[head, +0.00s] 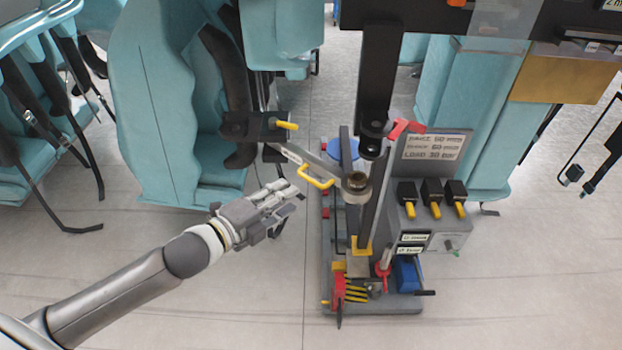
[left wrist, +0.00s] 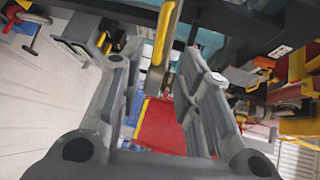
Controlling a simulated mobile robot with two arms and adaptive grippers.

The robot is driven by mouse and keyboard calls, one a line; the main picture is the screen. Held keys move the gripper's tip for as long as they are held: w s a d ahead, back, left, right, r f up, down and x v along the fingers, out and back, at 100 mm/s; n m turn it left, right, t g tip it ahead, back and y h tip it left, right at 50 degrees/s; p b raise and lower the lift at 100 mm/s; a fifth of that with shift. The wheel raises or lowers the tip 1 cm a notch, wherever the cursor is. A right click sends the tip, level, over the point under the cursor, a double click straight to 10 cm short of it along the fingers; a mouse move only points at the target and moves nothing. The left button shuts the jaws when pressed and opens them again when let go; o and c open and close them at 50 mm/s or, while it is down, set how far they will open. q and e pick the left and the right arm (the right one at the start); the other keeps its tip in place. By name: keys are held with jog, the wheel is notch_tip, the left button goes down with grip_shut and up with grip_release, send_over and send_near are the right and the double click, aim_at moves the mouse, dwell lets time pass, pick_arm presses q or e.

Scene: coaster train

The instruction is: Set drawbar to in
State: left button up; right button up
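A grey bar (head: 322,164) runs up and left from a round pivot (head: 356,183) on the machine; I take it to be the drawbar. It carries a yellow loop handle (head: 316,177). My left gripper (head: 292,197) is just left of and slightly below this handle. In the left wrist view my left gripper (left wrist: 155,65) shows its fingers spread apart with nothing clasped. A yellow handle (left wrist: 163,32) with a grey end lies ahead, in line with the gap between the fingertips. Contact with it cannot be made out. My right gripper is not in view.
The machine base (head: 385,305) holds a row of black switches with yellow tips (head: 432,198), a blue part (head: 406,273) and a red lever (head: 383,270). A black block with a yellow tip (head: 255,126) stands above the gripper. Teal seats (head: 150,110) stand behind. The floor at left is clear.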

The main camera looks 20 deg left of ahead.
aim_at(312, 179)
pick_arm(q)
jog(key=p+x, duration=0.2)
jog(key=x, duration=0.6)
jog(key=shift+w+d, duration=0.1)
jog(key=shift+w, duration=0.05)
jog(key=shift+x, duration=0.9)
jog(key=shift+f, duration=0.1)
grip_shut()
